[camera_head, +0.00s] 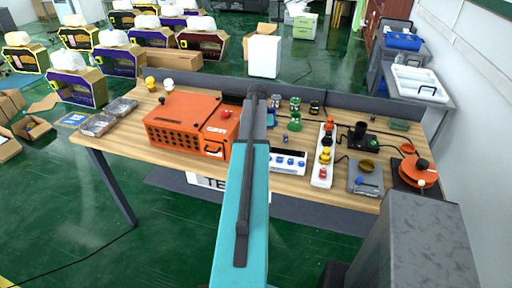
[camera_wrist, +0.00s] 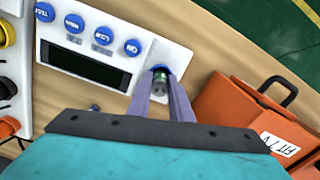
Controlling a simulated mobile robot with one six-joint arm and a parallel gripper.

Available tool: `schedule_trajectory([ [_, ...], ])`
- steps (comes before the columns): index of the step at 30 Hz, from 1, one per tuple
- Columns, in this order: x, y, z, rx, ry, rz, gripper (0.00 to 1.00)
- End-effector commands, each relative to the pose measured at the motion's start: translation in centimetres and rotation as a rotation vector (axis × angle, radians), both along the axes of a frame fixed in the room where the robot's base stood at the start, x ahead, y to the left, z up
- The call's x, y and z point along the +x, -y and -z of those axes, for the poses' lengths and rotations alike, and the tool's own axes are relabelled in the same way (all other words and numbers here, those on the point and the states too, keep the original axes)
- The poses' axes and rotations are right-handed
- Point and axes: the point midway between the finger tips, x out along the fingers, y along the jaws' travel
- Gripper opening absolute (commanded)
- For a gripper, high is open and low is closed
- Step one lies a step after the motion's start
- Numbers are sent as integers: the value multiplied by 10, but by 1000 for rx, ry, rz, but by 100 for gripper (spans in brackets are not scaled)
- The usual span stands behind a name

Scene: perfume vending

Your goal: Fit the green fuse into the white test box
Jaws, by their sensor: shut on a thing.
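The white test box (camera_wrist: 110,40) lies on the wooden table in the wrist view, with a row of blue buttons, a dark display and a plain white part at its right end. My gripper (camera_wrist: 163,90) is shut on the green fuse (camera_wrist: 160,86), at that right end. A blue patch shows at the fuse's far end; whether the fuse is in a socket or just above it, I cannot tell. In the head view the test box (camera_head: 289,168) shows right of my arm, which hides its left end, my fingers and the held fuse.
An orange case (camera_head: 180,125) stands close left of the test box; in the wrist view it (camera_wrist: 235,115) is right of my fingers. A white strip with coloured knobs (camera_head: 323,172) lies on the other side. Green and dark parts (camera_head: 294,122) stand behind the box.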

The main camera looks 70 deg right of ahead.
Motion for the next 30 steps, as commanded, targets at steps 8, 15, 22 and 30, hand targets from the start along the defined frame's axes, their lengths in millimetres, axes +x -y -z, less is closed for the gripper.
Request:
schedule_trajectory([
  [8, 0, 0, 4, 0, 0, 0, 0],
  [15, 0, 0, 4, 0, 0, 0, 41],
  [22, 0, 0, 3, 0, 0, 0, 41],
  [30, 0, 0, -10, 0, 0, 0, 41],
])
